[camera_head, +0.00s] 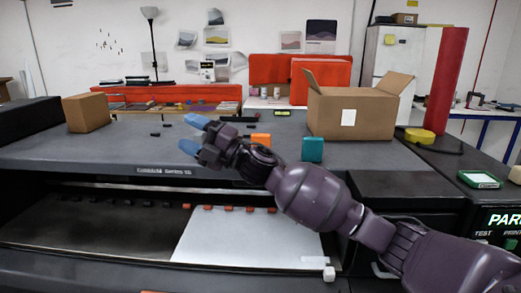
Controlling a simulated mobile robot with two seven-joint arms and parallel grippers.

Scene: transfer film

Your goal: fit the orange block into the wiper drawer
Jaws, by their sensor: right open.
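The small orange block (262,140) stands on the dark top of the machine, just behind my right forearm. My right gripper (194,134) has blue fingertips spread apart with nothing between them. It is over the machine top, to the left of the orange block and apart from it. My left gripper is not in view. I cannot pick out the wiper drawer for certain; the front of the machine is partly hidden by my right arm.
A teal block (312,149) stands right of the orange one. An open cardboard box (350,112) and a smaller closed carton (87,112) rest on the machine top. A white sheet (240,240) lies in the machine's open front. A yellow roll (419,136) sits at right.

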